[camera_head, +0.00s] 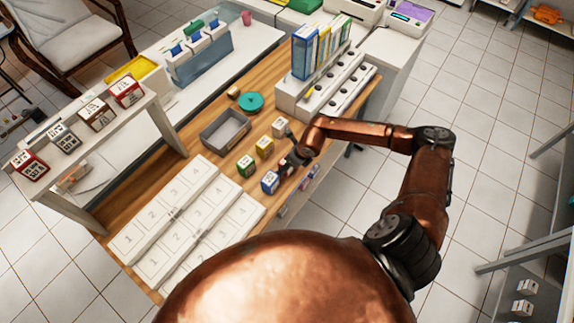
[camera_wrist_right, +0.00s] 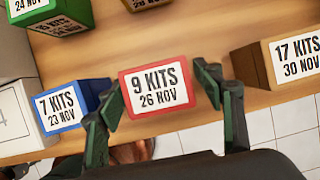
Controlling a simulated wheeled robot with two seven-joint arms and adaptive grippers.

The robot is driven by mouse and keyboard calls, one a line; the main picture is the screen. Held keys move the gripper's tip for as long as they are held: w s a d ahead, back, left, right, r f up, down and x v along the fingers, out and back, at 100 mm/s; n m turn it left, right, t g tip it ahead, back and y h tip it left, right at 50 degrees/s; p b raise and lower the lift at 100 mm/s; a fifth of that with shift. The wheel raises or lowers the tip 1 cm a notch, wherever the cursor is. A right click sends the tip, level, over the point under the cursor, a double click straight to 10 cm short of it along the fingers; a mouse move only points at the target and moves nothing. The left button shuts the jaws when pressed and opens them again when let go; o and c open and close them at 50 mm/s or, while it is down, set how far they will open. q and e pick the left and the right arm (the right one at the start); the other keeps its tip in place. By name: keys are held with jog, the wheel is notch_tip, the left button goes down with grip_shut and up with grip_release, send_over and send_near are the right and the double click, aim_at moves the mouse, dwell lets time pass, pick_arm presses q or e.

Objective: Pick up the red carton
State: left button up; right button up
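The red carton (camera_wrist_right: 130,80) lies on the wooden counter in the right wrist view, its white label reading "9 KITS 26 NOV". My right gripper (camera_wrist_right: 160,89) is open, with one dark green finger on either side of the red carton in that view. I cannot tell whether the fingers touch it. In the head view my right gripper (camera_head: 292,158) is low over the counter's right side, and it largely hides the red carton there. My left gripper is not in view.
A blue carton (camera_head: 270,182) stands close beside it, with green (camera_head: 246,166), yellow (camera_head: 264,147) and tan (camera_head: 280,127) cartons nearby. A grey tray (camera_head: 225,148) and numbered white pads (camera_head: 190,215) lie left. A shelf (camera_head: 160,125) holds more labelled cartons, some red.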

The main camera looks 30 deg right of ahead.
jog(key=c, duration=1.1)
jog(key=shift+r, duration=0.1)
